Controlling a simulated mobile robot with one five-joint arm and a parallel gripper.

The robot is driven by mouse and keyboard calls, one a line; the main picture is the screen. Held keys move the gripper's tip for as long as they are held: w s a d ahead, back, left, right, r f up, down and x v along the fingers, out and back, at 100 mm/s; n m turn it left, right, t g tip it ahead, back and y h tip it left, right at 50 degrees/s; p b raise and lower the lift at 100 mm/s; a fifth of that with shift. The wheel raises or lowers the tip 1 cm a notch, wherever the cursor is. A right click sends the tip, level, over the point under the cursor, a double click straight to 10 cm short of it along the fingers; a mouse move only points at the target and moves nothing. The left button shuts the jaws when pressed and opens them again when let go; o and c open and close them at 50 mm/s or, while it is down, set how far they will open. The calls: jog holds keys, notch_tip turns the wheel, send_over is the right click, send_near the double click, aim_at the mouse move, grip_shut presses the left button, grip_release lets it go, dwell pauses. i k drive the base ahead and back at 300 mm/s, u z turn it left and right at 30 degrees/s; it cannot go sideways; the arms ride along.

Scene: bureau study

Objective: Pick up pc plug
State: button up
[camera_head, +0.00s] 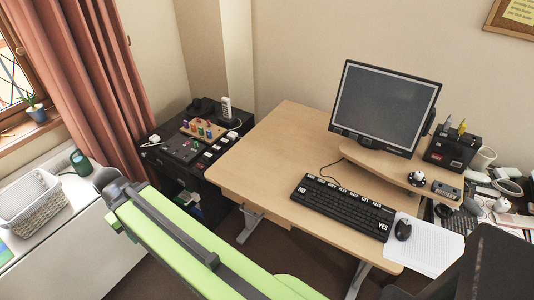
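No gripper of mine shows clearly in this view. I cannot tell for certain which item is the pc plug. A small white plug-like piece (153,139) lies at the left edge of the low black cabinet (168,162). Another small white piece (232,135) lies at the cabinet's right side, below an upright white power strip or handset (226,108). Both are too small to identify surely.
The cabinet top also holds a wooden board with coloured pegs (203,129). The wooden desk (260,150) carries a monitor (384,108), keyboard (345,205) and mouse (403,229). A white basket (35,203) stands left.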

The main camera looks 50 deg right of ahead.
aim_at(216, 149)
jog(key=z, duration=0.45)
jog(key=i, duration=1.3)
jog(key=u, duration=0.5)
jog(key=k, duration=0.8)
jog(key=u, duration=0.2)
jog(key=i, duration=0.85)
jog(key=z, duration=0.1)
